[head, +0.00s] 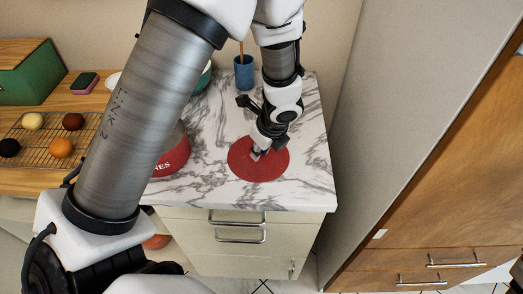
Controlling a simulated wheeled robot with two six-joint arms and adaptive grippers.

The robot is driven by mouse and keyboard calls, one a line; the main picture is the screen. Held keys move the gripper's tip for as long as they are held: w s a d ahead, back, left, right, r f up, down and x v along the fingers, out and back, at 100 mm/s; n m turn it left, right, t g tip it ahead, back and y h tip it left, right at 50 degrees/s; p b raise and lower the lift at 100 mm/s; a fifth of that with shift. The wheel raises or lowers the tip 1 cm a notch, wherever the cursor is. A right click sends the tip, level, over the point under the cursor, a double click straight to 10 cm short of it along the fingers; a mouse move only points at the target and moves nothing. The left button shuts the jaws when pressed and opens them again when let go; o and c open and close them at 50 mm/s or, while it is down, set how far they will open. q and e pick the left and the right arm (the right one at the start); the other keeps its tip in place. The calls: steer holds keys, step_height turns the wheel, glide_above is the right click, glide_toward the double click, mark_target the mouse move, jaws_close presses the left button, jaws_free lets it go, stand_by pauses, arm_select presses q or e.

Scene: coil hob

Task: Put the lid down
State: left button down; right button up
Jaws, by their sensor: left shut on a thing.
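A round red lid (265,171) is held flat over the right part of the marble worktop (296,108). My left gripper (257,152) comes down from above and is shut on the middle of the lid. Whether the lid touches the worktop or is slightly above it, I cannot tell. A red container (173,162) with white letters ending in "NES" stands to the left of the lid, apart from it. My left arm hides much of the container. My right gripper is not in view.
A blue cup (243,72) with a stick stands at the back of the worktop. At left, a wire rack (35,138) holds round items near a green box (29,71). A tall cabinet (449,150) rises at right. Bare marble surrounds the lid.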

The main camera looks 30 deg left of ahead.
arm_select(q)
steer(key=c, duration=1.2)
jaws_free()
steer(key=shift+s, duration=0.1)
steer(key=shift+o, duration=0.8)
steer(key=shift+d, duration=0.15)
steer(key=p+v, duration=0.2)
steer(key=v, duration=0.1)
steer(key=p+v, duration=0.2)
steer(key=v, duration=0.2)
steer(key=shift+a, duration=0.2)
step_height(320, 180, up, 5)
steer(key=p, duration=0.1)
glide_above(266, 161)
steer(key=d, duration=0.2)
steer(key=shift+s+a, duration=0.1)
steer(key=shift+s, duration=0.15)
steer(key=shift+s+f, duration=0.1)
